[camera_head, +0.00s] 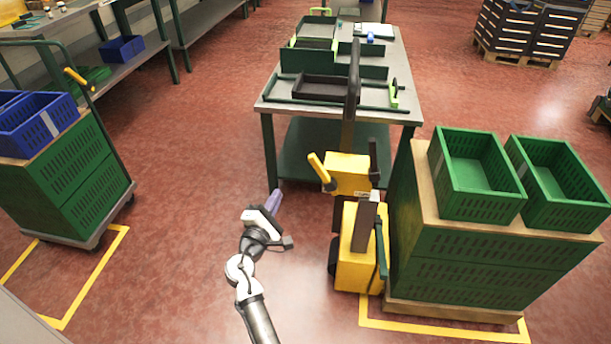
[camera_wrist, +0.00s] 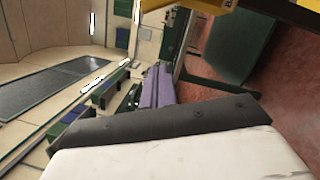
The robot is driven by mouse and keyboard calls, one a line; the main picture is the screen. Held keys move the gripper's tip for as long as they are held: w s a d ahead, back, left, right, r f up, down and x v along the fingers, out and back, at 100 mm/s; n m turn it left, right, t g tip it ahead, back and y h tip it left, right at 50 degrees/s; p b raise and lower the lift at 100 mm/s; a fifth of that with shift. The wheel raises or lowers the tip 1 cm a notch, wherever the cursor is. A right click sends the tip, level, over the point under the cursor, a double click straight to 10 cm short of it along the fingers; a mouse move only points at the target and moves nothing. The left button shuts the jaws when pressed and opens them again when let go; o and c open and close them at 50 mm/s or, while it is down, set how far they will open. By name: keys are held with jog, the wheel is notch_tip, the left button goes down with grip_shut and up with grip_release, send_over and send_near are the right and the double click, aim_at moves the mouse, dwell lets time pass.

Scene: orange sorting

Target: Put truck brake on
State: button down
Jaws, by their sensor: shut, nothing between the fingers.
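The truck (camera_head: 360,262) with yellow body parts stands at the centre right, against the green crate stack. A yellow lever (camera_head: 317,168) with a dark base sticks up at its left side; it looks like the brake, and I cannot tell its setting. My gripper (camera_head: 274,201) is left of the truck, with clear space between it and the lever. Its purple fingers are together and empty; they also show in the wrist view (camera_wrist: 154,88). In that view a yellow truck part (camera_wrist: 215,16) is cut by the top edge, and the lever cannot be made out.
A steel table (camera_head: 270,104) with dark green trays stands behind the truck. Green crates (camera_head: 475,205) sit on the stack at right. A left cart (camera_head: 75,178) carries blue crates and has a similar yellow lever (camera_head: 78,80). The red floor left of my gripper is clear.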

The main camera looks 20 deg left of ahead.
aim_at(324, 175)
jog(key=shift+d+f+n+h, duration=0.3)
jog(key=shift+d+f, duration=0.3)
jog(key=shift+f, duration=0.2)
jog(key=w+d+r+p, duration=0.2)
jog(key=w+r+p, duration=0.1)
jog(key=w, duration=0.7)
jog(key=shift+w+d+r+p, duration=0.15)
jog(key=shift+w+d+p, duration=0.15)
jog(key=shift+w+d, duration=0.1)
jog(key=shift+d+r+m, duration=0.2)
jog(key=shift+m, duration=0.2)
